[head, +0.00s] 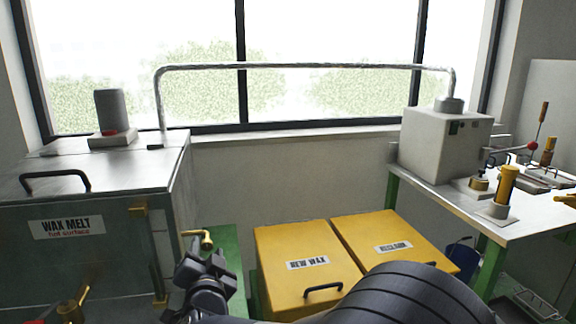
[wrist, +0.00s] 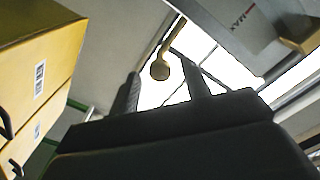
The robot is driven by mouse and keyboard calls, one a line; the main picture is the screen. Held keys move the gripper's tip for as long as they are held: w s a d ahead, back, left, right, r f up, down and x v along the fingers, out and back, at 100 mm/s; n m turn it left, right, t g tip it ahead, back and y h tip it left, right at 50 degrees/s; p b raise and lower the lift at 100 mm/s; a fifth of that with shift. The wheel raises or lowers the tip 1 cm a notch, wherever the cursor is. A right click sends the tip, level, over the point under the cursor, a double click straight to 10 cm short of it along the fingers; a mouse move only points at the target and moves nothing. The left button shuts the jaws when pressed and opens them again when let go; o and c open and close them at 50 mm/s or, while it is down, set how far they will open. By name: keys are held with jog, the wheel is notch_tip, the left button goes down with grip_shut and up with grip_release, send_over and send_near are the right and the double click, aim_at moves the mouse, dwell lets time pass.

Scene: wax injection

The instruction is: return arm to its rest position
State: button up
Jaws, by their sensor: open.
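My gripper (wrist: 160,72) is open, with its two dark fingers apart and nothing held between them in the wrist view. In the head view my gripper (head: 205,270) is low, left of centre, beside the wax melt tank (head: 95,250). A brass tap (head: 203,238) on the tank shows just above it. In the wrist view a brass round-ended part (wrist: 160,69) appears between the fingers, beyond them. I cannot tell how far away it is. My dark arm crosses the bottom of the head view and hides part of the bins' front.
Yellow bins marked NEW WAX (head: 300,262) and RECLAIM (head: 395,243) stand near my arm. A bench (head: 450,205) at the right carries a grey machine (head: 445,143) and tools. A metal pipe (head: 300,66) spans above. A blue bucket (head: 462,255) is under the bench.

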jog(key=v, duration=0.7)
jog(key=x, duration=1.1)
jog(key=shift+w+r, duration=0.1)
jog(key=shift+r, duration=0.05)
jog(key=shift+r+n+p, duration=0.1)
jog(key=shift+n+p, duration=0.9)
jog(key=shift+p, duration=0.25)
jog(key=n+p, duration=0.6)
jog(key=p, duration=0.2)
jog(key=shift+n, duration=0.3)
jog(key=b, duration=0.1)
send_near(207, 245)
jog(key=w, duration=0.1)
jog(key=shift+s+d+f+g, duration=0.2)
jog(key=shift+d+f+g, duration=0.15)
jog(key=shift+d+f, duration=0.15)
jog(key=shift+s+d+f+g, duration=0.15)
jog(key=shift+d+f+g, duration=0.2)
jog(key=shift+d, duration=0.15)
